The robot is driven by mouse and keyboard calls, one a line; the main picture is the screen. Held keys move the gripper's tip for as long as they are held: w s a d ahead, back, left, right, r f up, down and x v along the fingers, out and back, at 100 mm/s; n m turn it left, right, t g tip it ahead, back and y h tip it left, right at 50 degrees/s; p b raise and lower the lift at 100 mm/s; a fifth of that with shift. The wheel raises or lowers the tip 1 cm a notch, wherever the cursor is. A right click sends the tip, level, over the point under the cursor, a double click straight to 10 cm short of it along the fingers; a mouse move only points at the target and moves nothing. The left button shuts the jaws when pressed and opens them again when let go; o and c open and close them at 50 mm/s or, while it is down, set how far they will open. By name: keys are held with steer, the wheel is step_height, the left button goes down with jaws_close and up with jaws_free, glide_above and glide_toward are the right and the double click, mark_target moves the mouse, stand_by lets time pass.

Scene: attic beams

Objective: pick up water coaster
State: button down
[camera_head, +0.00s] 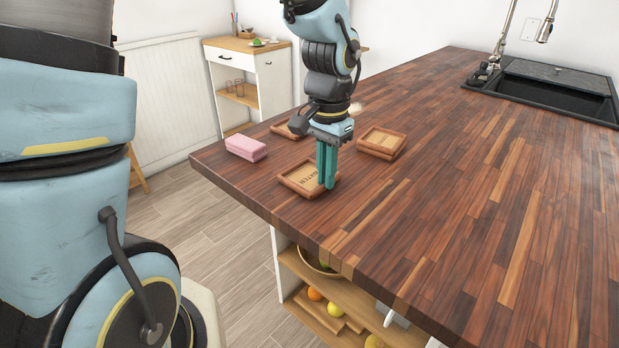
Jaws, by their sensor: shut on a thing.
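The water coaster (298,180) is a square wooden coaster with a raised reddish rim and the letters "WATER" partly showing. It lies on the dark striped wooden countertop (480,170), near the left end. My gripper (327,183) points straight down with its teal fingers at the coaster's right part. The fingers are closed together on the coaster, and they hide some of its right side. The exact contact at the fingertips is too small to make out. The coaster looks flat on the counter or very close to it.
Another coaster or small stack (382,143) lies to the right, and another coaster (288,130) sits behind, partly hidden by my gripper. A pink block (246,148) is to the left. A black sink (560,88) is at the back right. The counter's right side is clear.

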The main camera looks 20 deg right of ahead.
steer(key=shift+r+p, duration=2.4)
steer(key=shift+r, duration=0.45)
